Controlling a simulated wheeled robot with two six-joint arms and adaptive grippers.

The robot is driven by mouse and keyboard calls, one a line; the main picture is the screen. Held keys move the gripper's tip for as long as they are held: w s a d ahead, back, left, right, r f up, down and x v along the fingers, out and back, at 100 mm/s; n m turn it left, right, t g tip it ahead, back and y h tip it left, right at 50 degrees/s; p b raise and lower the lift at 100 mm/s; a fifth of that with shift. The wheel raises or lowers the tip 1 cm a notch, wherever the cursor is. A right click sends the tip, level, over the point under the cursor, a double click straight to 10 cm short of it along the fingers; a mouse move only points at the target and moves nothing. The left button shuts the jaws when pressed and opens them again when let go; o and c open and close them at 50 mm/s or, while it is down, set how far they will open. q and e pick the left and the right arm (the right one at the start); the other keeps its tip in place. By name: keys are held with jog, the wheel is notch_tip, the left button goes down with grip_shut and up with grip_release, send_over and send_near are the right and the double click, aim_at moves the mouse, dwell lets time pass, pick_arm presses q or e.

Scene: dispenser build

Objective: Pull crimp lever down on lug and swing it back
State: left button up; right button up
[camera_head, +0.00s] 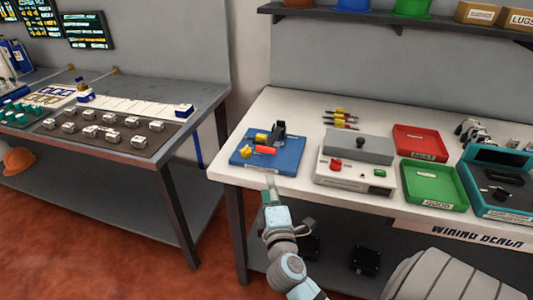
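The crimp tool has a blue base (268,160) near the left front corner of the white bench. A black upright (279,130) stands on it, with a red-orange grip (265,150), likely the crimp lever's handle, lying roughly level in front. A yellow block (261,138) and a yellow star-shaped piece (246,152) sit at its left. I cannot make out a lug. One arm, which seems to be my right, rises from the bottom; its slim gripper (270,182) points at the front edge of the base, below the grip in the picture. Its finger opening is unclear. My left gripper is not seen.
Right of the tool stand a grey-topped box (358,148), a red tray (421,143), a green tray (434,184) and a teal case (500,185). Several yellow-and-red pieces (340,118) lie behind. A dark table (120,150) with white parts is at left, across a gap.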

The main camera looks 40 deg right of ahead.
aim_at(267, 152)
jog(key=shift+h, duration=0.3)
jog(key=x, duration=0.4)
jog(key=r+x, duration=0.1)
jog(key=x, duration=0.4)
jog(key=r+x, duration=0.1)
jog(key=x, duration=0.4)
jog(key=shift+w+d+r, duration=0.1)
jog(key=shift+d+r, duration=0.05)
grip_shut()
